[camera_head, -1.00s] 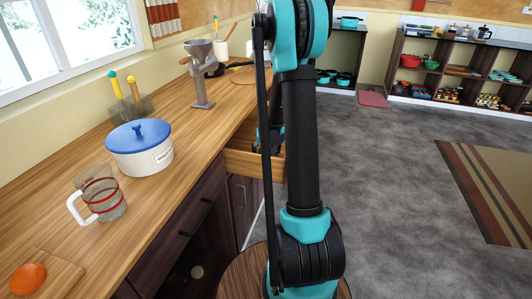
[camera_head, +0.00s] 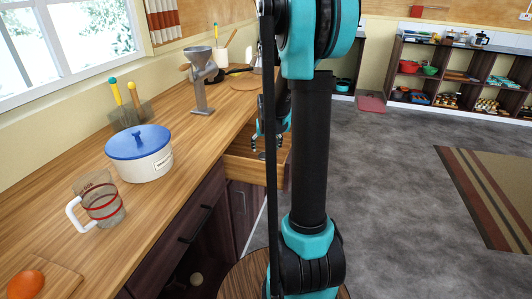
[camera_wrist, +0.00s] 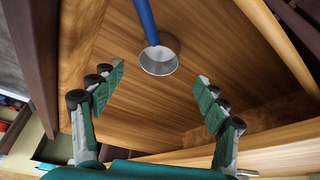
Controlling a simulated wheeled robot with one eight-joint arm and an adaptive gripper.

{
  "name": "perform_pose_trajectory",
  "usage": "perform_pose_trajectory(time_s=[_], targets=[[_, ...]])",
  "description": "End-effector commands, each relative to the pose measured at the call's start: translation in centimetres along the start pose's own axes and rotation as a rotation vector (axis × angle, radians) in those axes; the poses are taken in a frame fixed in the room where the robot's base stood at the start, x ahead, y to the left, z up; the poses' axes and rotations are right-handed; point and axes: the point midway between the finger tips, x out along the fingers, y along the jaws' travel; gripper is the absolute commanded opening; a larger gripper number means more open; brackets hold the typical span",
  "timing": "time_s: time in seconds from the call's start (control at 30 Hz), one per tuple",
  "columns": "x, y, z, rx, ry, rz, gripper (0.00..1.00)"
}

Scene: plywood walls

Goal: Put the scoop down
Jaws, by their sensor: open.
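The scoop shows in the wrist view, with a round metal bowl (camera_wrist: 158,60) and a blue handle (camera_wrist: 146,20) that runs out of the top of the picture. It is inside the open wooden drawer (camera_wrist: 160,115). My gripper (camera_wrist: 160,82) is open and empty, its green-padded fingers apart with the bowl seen beyond and between them. In the head view, my gripper (camera_head: 268,143) is over the open drawer (camera_head: 240,172), partly hidden behind my arm. The scoop cannot be made out there.
The worktop left of the drawer holds a blue-lidded pot (camera_head: 140,157), a glass measuring cup (camera_head: 101,203), a grey grinder (camera_head: 201,80) and a tomato (camera_head: 25,284) on a board. Stocked shelves (camera_head: 455,70) stand at the back. The floor to the right is largely clear.

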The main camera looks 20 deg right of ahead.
Motion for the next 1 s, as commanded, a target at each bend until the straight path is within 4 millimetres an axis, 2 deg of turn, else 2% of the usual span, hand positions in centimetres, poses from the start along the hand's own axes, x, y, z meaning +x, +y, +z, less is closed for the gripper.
perform_pose_trajectory(time_s=[0.1,0.3,0.73,0.87,1.0], targets=[[-1.5,0.0,0.0,0.0,0.0,0.0,0.74],[-2.8,0.0,0.0,0.0,0.0,0.0,0.74],[-3.2,-0.1,0.3,-0.003,0.001,-0.001,0.74],[-4.3,-0.8,2.2,-0.021,0.011,-0.01,0.74],[-6.3,-2.0,6.1,-0.056,0.031,-0.027,0.74]])
